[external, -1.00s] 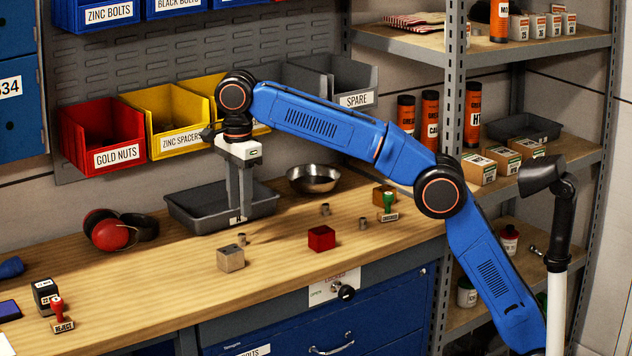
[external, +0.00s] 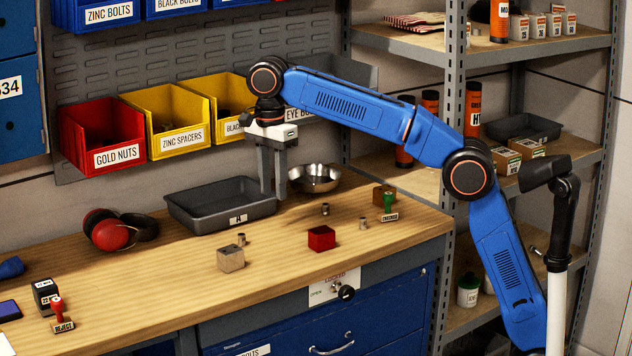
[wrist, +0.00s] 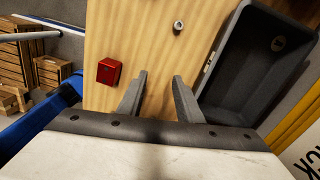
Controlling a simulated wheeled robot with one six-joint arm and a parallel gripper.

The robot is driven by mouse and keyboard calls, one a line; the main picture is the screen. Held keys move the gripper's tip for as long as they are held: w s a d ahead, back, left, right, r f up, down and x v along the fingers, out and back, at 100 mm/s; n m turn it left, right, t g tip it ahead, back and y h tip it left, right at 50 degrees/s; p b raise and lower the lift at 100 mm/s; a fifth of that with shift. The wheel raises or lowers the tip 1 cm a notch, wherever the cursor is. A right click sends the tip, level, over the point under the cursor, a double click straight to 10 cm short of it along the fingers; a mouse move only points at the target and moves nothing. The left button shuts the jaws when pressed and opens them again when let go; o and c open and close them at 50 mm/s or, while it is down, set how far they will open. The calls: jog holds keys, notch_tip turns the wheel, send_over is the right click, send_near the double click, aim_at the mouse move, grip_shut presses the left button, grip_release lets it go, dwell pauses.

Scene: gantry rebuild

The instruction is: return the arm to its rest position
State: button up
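My gripper (external: 273,193) hangs pointing down between the grey tray and the metal bowl, above the back of the bench. Its two fingers are apart with nothing between them. In the wrist view my gripper (wrist: 160,82) also shows open and empty, with bare wood beyond it. My blue arm is raised and bent, reaching left across the bench from the right.
A metal bowl (external: 315,178), red block (external: 321,238), wooden block (external: 230,259) and green-handled stamp (external: 388,203) stand nearby. Bins hang behind; shelves stand right.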

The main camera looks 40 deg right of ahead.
jog(key=s+d+f+n, duration=0.1)
jog(key=s+d, duration=0.4)
jog(key=d, duration=0.5)
jog(key=s+d+f+n+g, duration=0.1)
jog(key=s+d+f+n, duration=0.1)
jog(key=s+d, duration=0.4)
jog(key=s+d+f+n+g, duration=0.1)
jog(key=s+d+n, duration=0.3)
jog(key=d, duration=1)
jog(key=shift+s+f, duration=0.2)
jog(key=shift+s, duration=0.35)
jog(key=shift+s+f, duration=0.2)
jog(key=shift+s, duration=0.3)
jog(key=s+d+f+n+y, duration=0.1)
jog(key=s+d+f+n, duration=0.3)
jog(key=s+d+f, duration=0.65)
jog(key=d+f+n+t, duration=0.2)
jog(key=d+f+t, duration=0.1)
jog(key=f, duration=0.4)
jog(key=d+f+n+t+h, duration=0.1)
jog(key=d+f+n+t, duration=0.2)
jog(key=f, duration=0.4)
jog(key=shift+s+d+t, duration=0.15)
jog(key=shift+s+t, duration=0.1)
jog(key=shift+t, duration=0.35)
jog(key=shift+o, duration=0.3)
